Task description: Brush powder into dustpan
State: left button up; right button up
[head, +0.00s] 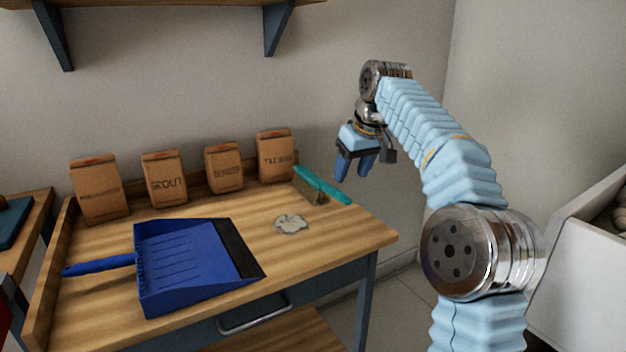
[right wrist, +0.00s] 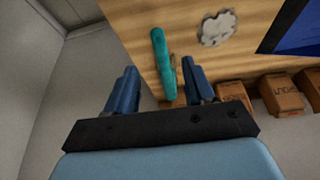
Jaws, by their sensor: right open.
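A blue dustpan (head: 192,262) lies on the wooden bench, its handle to the left and its dark lip to the right. A pale patch of powder (head: 291,224) lies on the bench to the right of the dustpan; it also shows in the right wrist view (right wrist: 217,28). A brush (head: 322,185) with a teal handle and tan bristles lies near the bench's right back edge; its handle (right wrist: 161,55) shows between my finger directions in the right wrist view. My right gripper (head: 352,171) is open and empty, above and to the right of the brush. My left gripper is not in view.
Several brown paper bags (head: 164,179) stand along the back of the bench (head: 345,232). A shelf with brackets (head: 278,28) hangs above. A white bin (head: 594,262) stands at the right. The bench front right is clear.

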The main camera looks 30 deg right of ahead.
aim_at(343, 195)
jog(key=b+x, duration=0.1)
jog(key=x, duration=0.7)
jog(key=shift+w+f, duration=0.1)
jog(key=shift+f, duration=0.3)
jog(key=shift+c, duration=0.4)
grip_shut()
